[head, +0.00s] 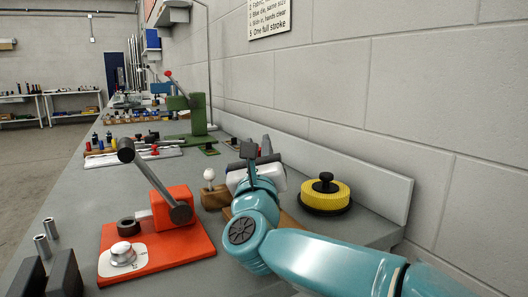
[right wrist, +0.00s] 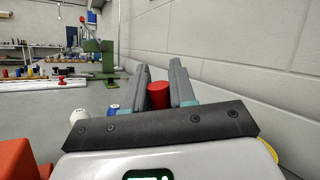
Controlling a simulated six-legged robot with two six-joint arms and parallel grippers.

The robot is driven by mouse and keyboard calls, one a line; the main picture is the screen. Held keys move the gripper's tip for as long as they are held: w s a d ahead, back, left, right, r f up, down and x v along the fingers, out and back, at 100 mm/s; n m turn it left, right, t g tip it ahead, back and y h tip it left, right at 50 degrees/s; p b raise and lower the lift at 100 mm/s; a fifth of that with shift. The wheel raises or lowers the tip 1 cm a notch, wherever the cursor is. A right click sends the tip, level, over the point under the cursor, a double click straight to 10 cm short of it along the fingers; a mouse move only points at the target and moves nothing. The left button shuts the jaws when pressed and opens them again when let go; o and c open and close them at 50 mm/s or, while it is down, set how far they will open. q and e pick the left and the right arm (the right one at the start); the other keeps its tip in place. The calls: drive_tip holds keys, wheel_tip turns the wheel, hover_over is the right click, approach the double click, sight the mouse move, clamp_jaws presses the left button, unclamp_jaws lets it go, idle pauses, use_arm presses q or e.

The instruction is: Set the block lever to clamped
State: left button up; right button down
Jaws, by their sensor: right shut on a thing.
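My right gripper (head: 257,149) reaches in over the bench beside a small wooden block (head: 214,198) with a white knob (head: 209,175). In the right wrist view its two grey fingers (right wrist: 161,92) are shut on a red cylindrical grip (right wrist: 158,96), which stands upright between them. A brown wooden base (head: 290,220) shows partly beneath the gripper. I cannot read any clamped mark there. My left gripper is not in view.
An orange-red fixture (head: 190,248) with a dark tilted lever (head: 152,180) stands left of the gripper. A yellow ribbed disc (head: 327,198) with a black knob lies to the right by the wall. Dark upright pieces (head: 64,275) stand at lower left. A green press (head: 198,115) is farther back.

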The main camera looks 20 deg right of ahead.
idle(0.3)
drive_tip(key=c, duration=1)
unclamp_jaws()
drive_tip(key=shift+a, duration=0.1)
drive_tip(key=v, duration=1.5)
drive_tip(key=shift+b, duration=0.35)
drive_tip(key=shift+s+a+f, duration=0.2)
drive_tip(key=shift+s+f, duration=0.1)
drive_tip(key=shift+s, duration=0.3)
